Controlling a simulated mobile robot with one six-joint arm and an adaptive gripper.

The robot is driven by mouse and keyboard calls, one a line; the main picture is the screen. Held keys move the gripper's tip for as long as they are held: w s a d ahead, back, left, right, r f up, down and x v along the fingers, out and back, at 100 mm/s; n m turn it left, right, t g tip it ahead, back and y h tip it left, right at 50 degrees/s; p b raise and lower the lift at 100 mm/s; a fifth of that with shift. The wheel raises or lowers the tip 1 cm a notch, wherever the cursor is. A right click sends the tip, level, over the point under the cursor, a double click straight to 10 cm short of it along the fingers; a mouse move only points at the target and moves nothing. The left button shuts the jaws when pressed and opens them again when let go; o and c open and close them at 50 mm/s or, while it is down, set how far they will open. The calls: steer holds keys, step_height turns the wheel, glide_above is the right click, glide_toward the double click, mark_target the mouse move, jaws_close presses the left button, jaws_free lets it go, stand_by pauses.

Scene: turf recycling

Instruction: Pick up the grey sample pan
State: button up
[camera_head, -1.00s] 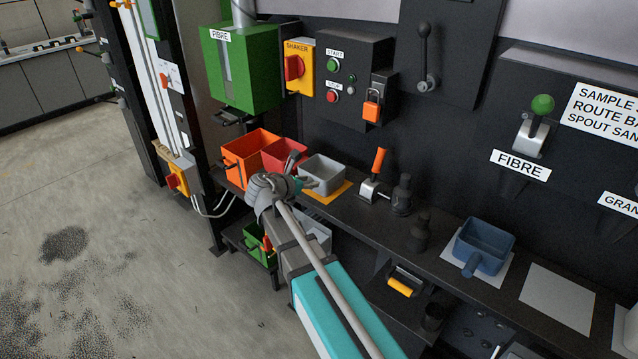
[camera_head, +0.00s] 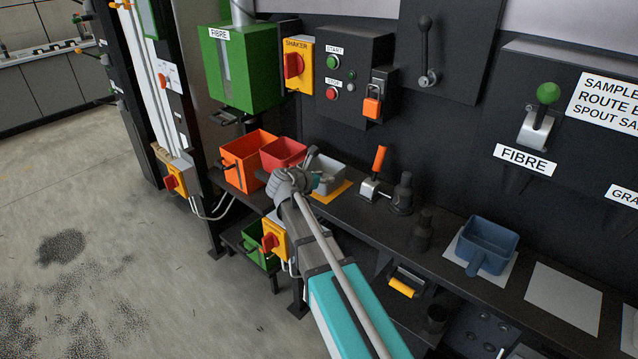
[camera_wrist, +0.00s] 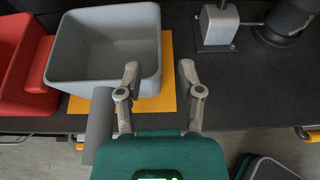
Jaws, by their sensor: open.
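The grey sample pan (camera_head: 328,172) is an open box on a yellow-orange mat (camera_head: 336,191) on the dark shelf, partly hidden by my gripper in the head view. In the wrist view the grey pan (camera_wrist: 75,77) stands upright at upper left, with its grey handle (camera_wrist: 97,122) pointing toward me, left of my fingers. My gripper (camera_head: 308,166) is open. In the wrist view my gripper (camera_wrist: 158,75) has its two fingers apart, the left fingertip over or beside the pan's right wall and the right one over the mat's right edge. Contact cannot be told.
A red pan (camera_head: 284,152) and an orange bin (camera_head: 247,157) stand close left of the grey pan. An orange-handled lever (camera_head: 375,172) and black posts (camera_head: 402,192) stand to its right. A blue pan (camera_head: 487,241) lies farther right. A green spout box (camera_head: 243,68) hangs above left.

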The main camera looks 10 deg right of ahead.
mark_target(335, 175)
steer(key=shift+w+d+f, duration=0.15)
steer(key=shift+w+d, duration=0.1)
steer(key=shift+b+x, duration=1.1)
steer(key=shift+x, duration=1.55)
jaws_close()
